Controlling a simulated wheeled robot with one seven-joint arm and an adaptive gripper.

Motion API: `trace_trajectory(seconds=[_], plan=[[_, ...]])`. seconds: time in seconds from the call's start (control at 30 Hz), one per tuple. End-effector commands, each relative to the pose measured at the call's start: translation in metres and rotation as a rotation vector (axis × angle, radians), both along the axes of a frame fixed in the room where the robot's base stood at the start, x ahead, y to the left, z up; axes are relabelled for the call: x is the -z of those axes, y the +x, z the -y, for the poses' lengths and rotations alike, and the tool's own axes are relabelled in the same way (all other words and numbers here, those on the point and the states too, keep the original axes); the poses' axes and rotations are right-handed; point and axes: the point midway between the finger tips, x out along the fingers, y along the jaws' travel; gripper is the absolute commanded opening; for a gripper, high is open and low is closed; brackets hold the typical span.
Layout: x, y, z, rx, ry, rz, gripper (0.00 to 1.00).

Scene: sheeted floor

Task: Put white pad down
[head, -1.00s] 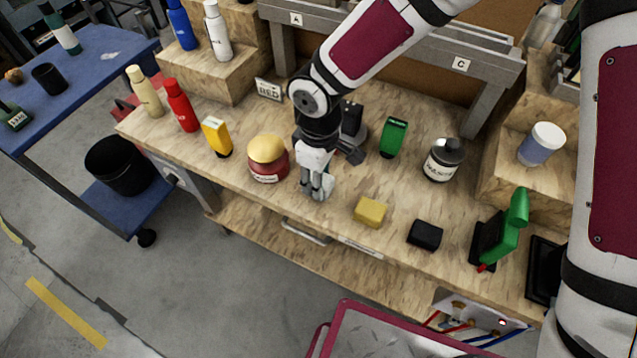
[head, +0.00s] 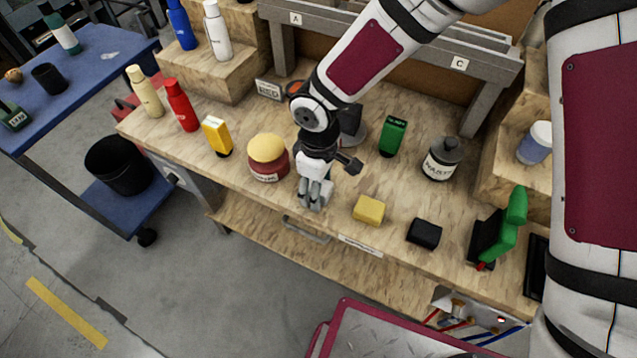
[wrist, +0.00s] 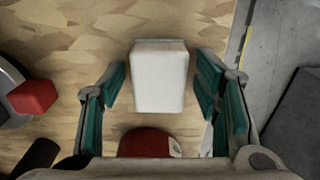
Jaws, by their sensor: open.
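The white pad (wrist: 160,76) shows in the wrist view as a pale block between the two fingers of my gripper (wrist: 160,92). The gripper is open, with a gap on each side of the pad. In the head view my gripper (head: 315,195) points down at the wooden bench, near its front edge. It is just right of a red jar (head: 268,170) with a yellow top. The pad cannot be made out behind the fingers there. Whether the pad rests fully on the bench cannot be told.
On the bench (head: 240,190), a yellow block (head: 369,210) and a black block (head: 424,233) lie to the right of the gripper. A yellow bottle (head: 217,136) and a grey jar (head: 442,158) stand farther out.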

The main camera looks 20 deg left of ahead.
Motion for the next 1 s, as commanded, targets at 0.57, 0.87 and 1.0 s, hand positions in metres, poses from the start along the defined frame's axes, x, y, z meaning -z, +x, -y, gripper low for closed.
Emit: trace_trajectory(seconds=[0.57,0.87,1.0], plan=[[-0.118,0.005,-0.003,0.002,0.003,0.004,0.57],[-0.138,0.004,-0.003,0.0,0.0,0.0,0.57],[-0.138,0.004,-0.003,0.0,0.0,0.0,0.57]])
